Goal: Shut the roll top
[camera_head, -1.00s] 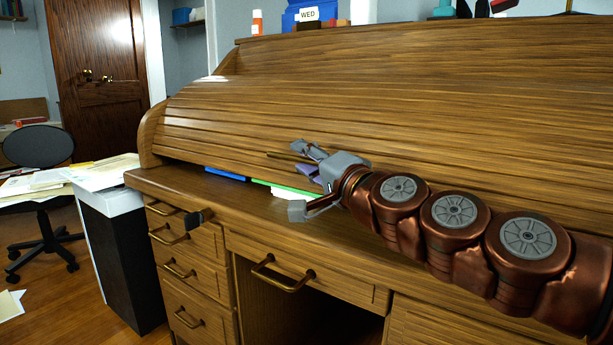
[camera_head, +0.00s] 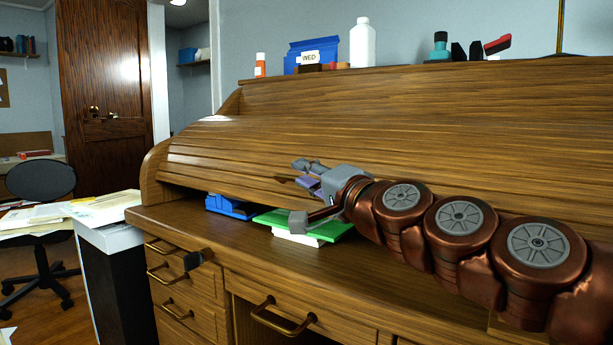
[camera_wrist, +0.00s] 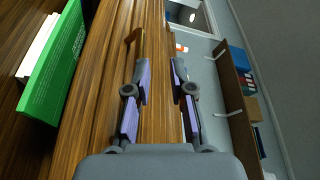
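The wooden slatted roll top (camera_head: 420,160) of the desk is partly lowered. A gap lies between its lower edge and the desktop (camera_head: 190,210). A small brown handle (camera_head: 284,180) sticks out from the roll top, and it also shows in the wrist view (camera_wrist: 134,37). My gripper (camera_head: 303,188) is in front of the lower part of the roll top, beside the handle. In the wrist view my gripper (camera_wrist: 160,78) has its purple-padded fingers apart with nothing between them. The handle is just ahead of the left finger; contact cannot be told.
A green book (camera_head: 325,228) and a blue tray (camera_head: 230,207) lie in the gap under the roll top. A white bottle (camera_head: 362,45) and other items stand on the desk's top shelf. Drawers with handles (camera_head: 283,318) project in front. A paper-covered table (camera_head: 105,208) stands at left.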

